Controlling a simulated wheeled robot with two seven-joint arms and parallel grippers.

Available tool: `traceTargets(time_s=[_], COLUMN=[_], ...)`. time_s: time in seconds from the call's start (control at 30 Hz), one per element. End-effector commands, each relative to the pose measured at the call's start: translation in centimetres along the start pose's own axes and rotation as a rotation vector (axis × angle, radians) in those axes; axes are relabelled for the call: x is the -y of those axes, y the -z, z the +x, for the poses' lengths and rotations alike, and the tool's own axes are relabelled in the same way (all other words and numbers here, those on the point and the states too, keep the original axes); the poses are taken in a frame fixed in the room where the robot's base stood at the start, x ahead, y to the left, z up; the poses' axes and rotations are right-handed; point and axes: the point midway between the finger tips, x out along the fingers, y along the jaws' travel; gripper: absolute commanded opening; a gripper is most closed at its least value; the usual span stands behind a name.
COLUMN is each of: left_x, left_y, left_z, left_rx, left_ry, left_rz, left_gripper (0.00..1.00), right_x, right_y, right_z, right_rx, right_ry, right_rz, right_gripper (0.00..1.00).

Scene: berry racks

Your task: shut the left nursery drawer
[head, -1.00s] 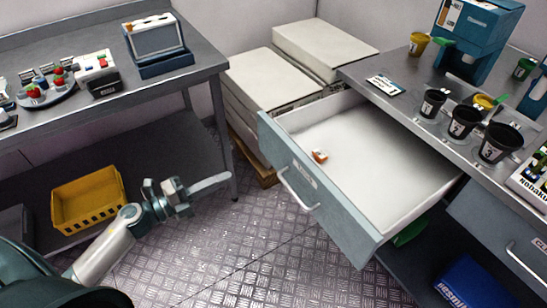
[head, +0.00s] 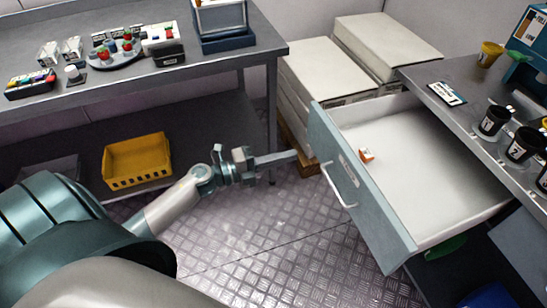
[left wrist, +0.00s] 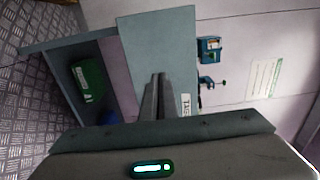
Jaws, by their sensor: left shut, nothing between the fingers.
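The left nursery drawer stands pulled out from the right-hand bench, with its blue-grey front (head: 362,190) and bar handle (head: 338,186) facing my left arm. A small orange-and-white item (head: 367,155) lies inside its white tray. My left gripper (head: 292,157) is shut and empty, its fingers pointing right at the drawer front, with a small gap showing in the head view. In the left wrist view the shut fingers (left wrist: 158,82) overlap the drawer front (left wrist: 158,40) beside its white label; contact cannot be told there. My right gripper is not in view.
White boxes (head: 330,75) are stacked behind the drawer. The right bench top (head: 450,75) carries black numbered cups (head: 492,122) and a yellow cup (head: 490,54). A yellow crate (head: 137,160) sits on the left bench's lower shelf. The metal floor before the drawer is clear.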

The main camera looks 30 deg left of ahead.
Motion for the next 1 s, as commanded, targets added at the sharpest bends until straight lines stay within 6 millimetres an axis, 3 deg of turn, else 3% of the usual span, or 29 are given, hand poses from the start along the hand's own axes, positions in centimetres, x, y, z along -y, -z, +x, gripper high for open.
traceTargets(time_s=[0.2,0.4,0.6,1.0], left_x=[0.3,0.1,0.1,0.0], left_y=[0.0,0.0,0.0,0.0], left_z=[4.1,6.7,7.7,7.8], left_rx=[0.001,0.001,0.001,0.001], left_ry=[0.003,0.001,0.0,0.0], left_rz=[-0.001,-0.002,-0.001,-0.001], left_gripper=[0.0,0.0,0.0,0.0], right_x=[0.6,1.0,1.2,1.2], right_y=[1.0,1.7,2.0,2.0], right_z=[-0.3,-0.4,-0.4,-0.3], right_rx=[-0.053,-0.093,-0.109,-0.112], right_ry=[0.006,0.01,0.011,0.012], right_rz=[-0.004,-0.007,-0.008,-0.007], right_gripper=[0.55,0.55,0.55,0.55])
